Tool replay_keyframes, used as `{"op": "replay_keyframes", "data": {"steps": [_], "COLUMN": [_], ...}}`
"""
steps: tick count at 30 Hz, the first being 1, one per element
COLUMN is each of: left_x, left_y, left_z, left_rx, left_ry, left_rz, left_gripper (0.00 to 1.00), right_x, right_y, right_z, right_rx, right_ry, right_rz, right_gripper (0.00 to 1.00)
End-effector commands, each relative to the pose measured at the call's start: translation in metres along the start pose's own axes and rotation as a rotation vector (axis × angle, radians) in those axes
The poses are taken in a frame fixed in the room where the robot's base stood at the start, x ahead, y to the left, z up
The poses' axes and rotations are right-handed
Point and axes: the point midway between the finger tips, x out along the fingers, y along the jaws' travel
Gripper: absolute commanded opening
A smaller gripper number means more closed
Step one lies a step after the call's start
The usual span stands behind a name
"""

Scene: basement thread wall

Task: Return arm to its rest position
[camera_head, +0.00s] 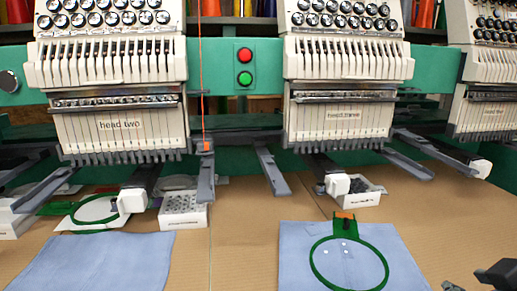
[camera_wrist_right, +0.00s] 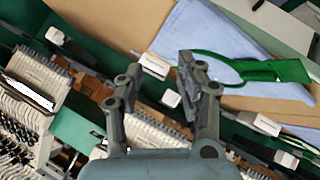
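My right gripper (camera_head: 470,282) shows only as dark grey parts in the bottom right corner of the head view. In the right wrist view my right gripper (camera_wrist_right: 160,80) is open, with a clear gap and nothing held between its fingers. A green hoop (camera_head: 313,262) lies on a blue cloth (camera_head: 405,275) in front of head three. A green hoop on blue cloth also shows beyond the fingers in the right wrist view. My left arm and gripper are not in view.
A green-framed embroidery machine with heads two (camera_head: 120,125) and three (camera_head: 343,115) spans the back. Grey bracket arms (camera_head: 272,172) jut forward. White boxes (camera_head: 183,212), a second green hoop (camera_head: 75,218) and another blue cloth (camera_head: 100,262) lie on the brown table (camera_head: 235,235).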

Motion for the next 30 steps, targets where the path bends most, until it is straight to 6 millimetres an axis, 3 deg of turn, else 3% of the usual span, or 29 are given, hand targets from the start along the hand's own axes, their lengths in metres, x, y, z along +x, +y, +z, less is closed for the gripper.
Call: {"op": "replay_keyframes", "data": {"steps": [3, 11, 17, 23, 26, 30], "left_x": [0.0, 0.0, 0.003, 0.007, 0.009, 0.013], "left_y": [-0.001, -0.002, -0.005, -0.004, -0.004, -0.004], "left_z": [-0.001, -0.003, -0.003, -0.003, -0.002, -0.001], "left_rx": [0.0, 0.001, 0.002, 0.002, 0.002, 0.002], "left_ry": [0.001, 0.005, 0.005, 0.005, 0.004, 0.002], "left_rz": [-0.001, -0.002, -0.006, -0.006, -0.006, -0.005], "left_gripper": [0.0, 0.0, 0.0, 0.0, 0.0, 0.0], "right_x": [-0.017, -0.069, -0.009, 0.047, 0.077, 0.11], "right_y": [-0.035, -0.097, -0.123, -0.159, -0.183, -0.225], "right_z": [0.038, 0.096, 0.132, 0.186, 0.228, 0.308], "right_rx": [0.118, 0.287, 0.282, 0.283, 0.284, 0.285], "right_ry": [-0.166, -0.47, -0.493, -0.529, -0.552, -0.592], "right_rz": [-0.125, -0.34, -0.335, -0.338, -0.341, -0.347], "right_gripper": [0.37, 0.37, 0.37, 0.37, 0.37, 0.37]}}
